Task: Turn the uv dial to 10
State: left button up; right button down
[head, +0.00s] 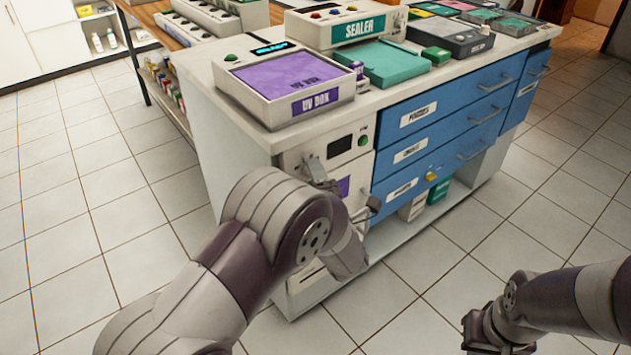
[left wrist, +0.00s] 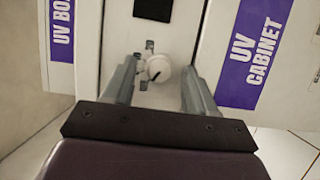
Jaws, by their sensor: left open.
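The uv dial (left wrist: 158,68) is a small white round knob with a dark mark on its face, on a pale panel in the left wrist view. The mark is too small to read as a number. My left gripper (left wrist: 160,82) is open, with one finger on each side of the dial and gaps showing. In the head view my left gripper (head: 343,190) is at the front of the cabinet below the UV box (head: 283,80), and my own arm hides the dial. My right gripper (head: 487,332) is low at the right, its fingers unclear.
A dark display (head: 340,146) and a green button (head: 363,141) sit on the panel above. The UV cabinet label (left wrist: 253,50) is right of the dial in the wrist view. Blue drawers (head: 440,130) with protruding handles stand to the right. Tiled floor in front is clear.

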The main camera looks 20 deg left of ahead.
pick_arm(q)
jog(key=c, duration=1)
jog(key=shift+r+m+p, duration=0.3)
jog(key=shift+m+p, duration=0.2)
jog(key=shift+p, duration=0.45)
jog(key=m+g+p, duration=0.1)
jog(key=m+p, duration=0.2)
jog(key=p, duration=0.2)
jog(key=m+g+p, duration=0.2)
jog(key=m+p, duration=0.1)
jog(key=p, duration=0.2)
jog(key=m+g+p, duration=0.2)
jog(key=m+p, duration=0.1)
jog(key=p, duration=0.2)
jog(key=shift+w+d+r+p, duration=0.15)
jog(key=shift+d+r+p, duration=0.05)
jog(key=shift+r+p, duration=0.2)
jog(key=shift+w+f+m+g+y+p, duration=0.1)
jog(key=shift+f+m+g+y+p, duration=0.1)
jog(key=shift+m+g+y+p, duration=0.65)
jog(key=shift+c, duration=0.2)
jog(key=shift+m+h+p, duration=0.25)
jog(key=shift+p, duration=0.05)
jog(key=o, duration=1)
jog(key=shift+o, duration=0.2)
